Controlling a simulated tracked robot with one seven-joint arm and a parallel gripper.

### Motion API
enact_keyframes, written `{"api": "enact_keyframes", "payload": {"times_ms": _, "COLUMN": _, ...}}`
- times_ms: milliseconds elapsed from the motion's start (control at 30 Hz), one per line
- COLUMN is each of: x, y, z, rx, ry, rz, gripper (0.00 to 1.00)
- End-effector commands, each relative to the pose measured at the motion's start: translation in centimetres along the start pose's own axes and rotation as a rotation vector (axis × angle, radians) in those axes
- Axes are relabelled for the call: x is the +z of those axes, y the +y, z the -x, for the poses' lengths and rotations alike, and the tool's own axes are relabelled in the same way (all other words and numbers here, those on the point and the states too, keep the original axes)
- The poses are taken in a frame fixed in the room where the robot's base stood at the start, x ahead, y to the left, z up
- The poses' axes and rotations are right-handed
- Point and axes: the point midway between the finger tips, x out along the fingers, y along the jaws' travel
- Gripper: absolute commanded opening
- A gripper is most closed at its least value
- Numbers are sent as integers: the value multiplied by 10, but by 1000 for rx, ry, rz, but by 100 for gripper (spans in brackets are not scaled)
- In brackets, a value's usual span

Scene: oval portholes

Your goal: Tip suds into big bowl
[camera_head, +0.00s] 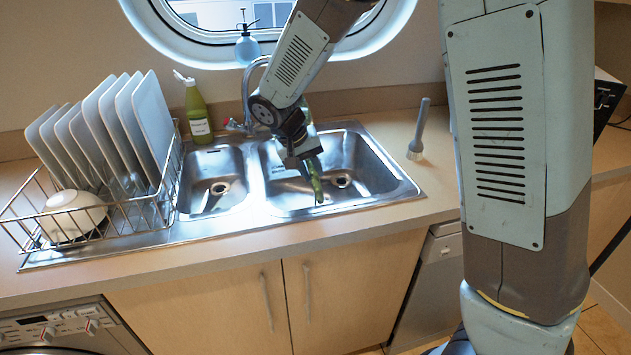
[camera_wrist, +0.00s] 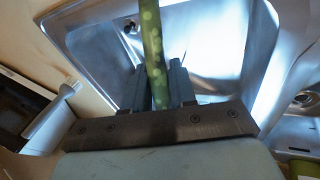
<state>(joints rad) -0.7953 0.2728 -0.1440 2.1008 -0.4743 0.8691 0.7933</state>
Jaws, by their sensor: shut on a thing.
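My gripper (camera_head: 304,152) is over the large sink bowl (camera_head: 375,178) in the head view, pointing down. It is shut on a long, thin green thing with pale spots (camera_head: 317,186), which hangs down into the bowl's space. In the wrist view the green spotted thing (camera_wrist: 153,45) stands between the two grey fingers of my gripper (camera_wrist: 158,82), with the steel bowl (camera_wrist: 205,35) behind. I cannot tell whether it touches the bowl's floor. No suds can be made out.
A small sink bowl (camera_head: 213,172) lies left of the large one. A green bottle (camera_head: 197,113) and tap (camera_head: 247,95) stand behind. A dish rack (camera_head: 150,215) holds plates (camera_head: 150,120) and a white bowl (camera_head: 72,214). A grey-handled brush (camera_head: 419,130) stands right.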

Motion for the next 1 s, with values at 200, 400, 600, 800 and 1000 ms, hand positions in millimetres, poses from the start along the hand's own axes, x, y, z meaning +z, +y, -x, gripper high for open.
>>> {"api": "enact_keyframes", "payload": {"times_ms": 200, "x": -1, "y": 2, "z": 3, "rx": -26, "ry": 8, "rz": -7, "gripper": 0}}
{"api": "enact_keyframes", "payload": {"times_ms": 400, "x": 0, "y": 3, "z": 2, "rx": -48, "ry": 12, "rz": -11, "gripper": 0}}
{"api": "enact_keyframes", "payload": {"times_ms": 600, "x": 0, "y": 5, "z": 1, "rx": -73, "ry": 18, "rz": -17, "gripper": 0}}
{"api": "enact_keyframes", "payload": {"times_ms": 800, "x": 1, "y": 8, "z": 0, "rx": -113, "ry": 27, "rz": -26, "gripper": 0}}
{"api": "enact_keyframes", "payload": {"times_ms": 1000, "x": 2, "y": 10, "z": -1, "rx": -136, "ry": 32, "rz": -31, "gripper": 0}}
